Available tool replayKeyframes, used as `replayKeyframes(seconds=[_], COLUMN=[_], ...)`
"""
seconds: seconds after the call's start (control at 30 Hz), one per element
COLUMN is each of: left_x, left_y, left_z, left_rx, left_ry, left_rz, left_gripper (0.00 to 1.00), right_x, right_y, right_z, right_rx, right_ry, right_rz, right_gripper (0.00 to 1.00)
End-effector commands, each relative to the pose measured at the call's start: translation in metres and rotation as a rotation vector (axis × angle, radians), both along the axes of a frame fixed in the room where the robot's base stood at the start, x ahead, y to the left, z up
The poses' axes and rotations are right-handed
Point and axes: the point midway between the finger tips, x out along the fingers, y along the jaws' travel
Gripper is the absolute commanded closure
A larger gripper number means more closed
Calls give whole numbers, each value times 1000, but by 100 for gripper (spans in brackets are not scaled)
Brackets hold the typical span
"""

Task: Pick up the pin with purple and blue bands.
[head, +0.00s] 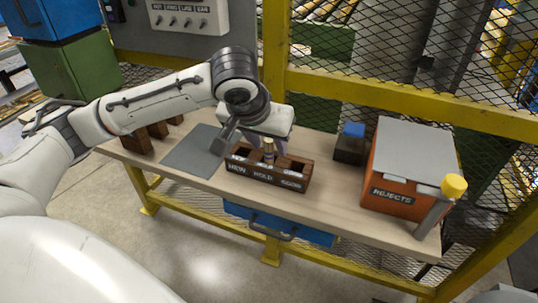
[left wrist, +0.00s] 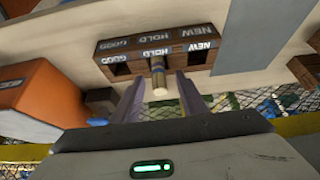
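A dark wooden rack (head: 238,176) with compartments labelled NEW, HOLD and GOOD stands on the table. A pin (head: 268,147) with a pale end stands in the HOLD compartment, and it also shows in the left wrist view (left wrist: 159,82). Its bands are too small and dark to tell their colours. My left gripper (head: 270,139) is over the rack from behind. In the left wrist view its two fingers are apart, one on each side of the pin, with gaps visible between. The other compartments look empty. My right gripper is not in view.
A grey mat (head: 190,151) lies left of the rack, with brown blocks (head: 137,141) beyond it. A yellow-framed mesh fence (head: 365,90) runs behind.

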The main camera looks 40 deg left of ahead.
Motion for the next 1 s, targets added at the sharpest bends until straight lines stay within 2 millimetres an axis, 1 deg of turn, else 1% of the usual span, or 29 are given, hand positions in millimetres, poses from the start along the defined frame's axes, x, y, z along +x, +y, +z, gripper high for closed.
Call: replayKeyframes(seconds=[0.07, 0.27, 0.37, 0.5, 0.8, 0.87, 0.97, 1.0], left_x=[2, 2, 2, 2, 2, 3, 3, 3], left_y=[0, 0, 0, 0, 0, 0, -1, 0], left_z=[-4, -4, -3, -3, -1, 5, 21, 29], left_rx=[1, 0, 0, 0, 0, -2, -3, -2], left_ry=[0, 0, 0, 0, -2, -4, -6, -6], left_rz=[0, -1, -1, -1, 0, -1, -1, -1], left_gripper=[61, 61, 76, 100, 100, 100, 100, 100], right_x=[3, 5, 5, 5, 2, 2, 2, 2], right_y=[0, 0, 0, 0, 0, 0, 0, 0], right_z=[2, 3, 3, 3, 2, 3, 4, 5], right_rx=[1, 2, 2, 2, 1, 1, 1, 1], right_ry=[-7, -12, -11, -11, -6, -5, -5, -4], right_rz=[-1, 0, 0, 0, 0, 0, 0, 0], right_gripper=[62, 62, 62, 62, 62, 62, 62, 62])
